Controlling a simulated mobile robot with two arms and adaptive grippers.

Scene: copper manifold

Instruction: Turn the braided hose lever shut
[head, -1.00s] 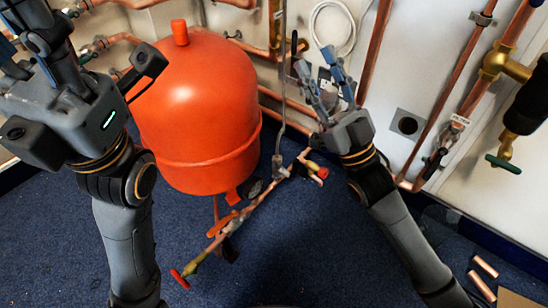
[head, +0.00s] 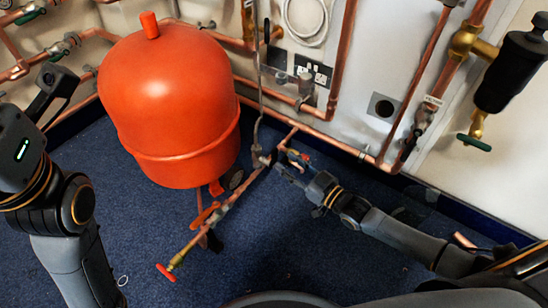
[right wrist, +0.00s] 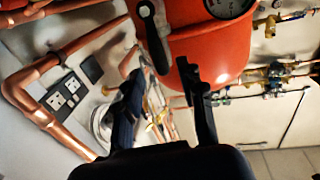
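The grey braided hose (head: 260,100) hangs down the wall to a fitting (head: 258,158) on the low copper pipe, right of the orange vessel. My right gripper (head: 283,168) is low beside this fitting; contact cannot be told. In the right wrist view its two dark fingers (right wrist: 163,108) are apart, with no held thing visible between them. A black lever with a round end (right wrist: 152,38) shows beyond the fingers, beside a gauge (right wrist: 228,6). I cannot tell for sure that it is the hose lever.
The orange vessel (head: 170,105) stands left of the hose. The low pipe ends in a red-handled valve (head: 166,271). Copper pipes, sockets (head: 312,72) and a green-handled valve (head: 474,142) are on the wall.

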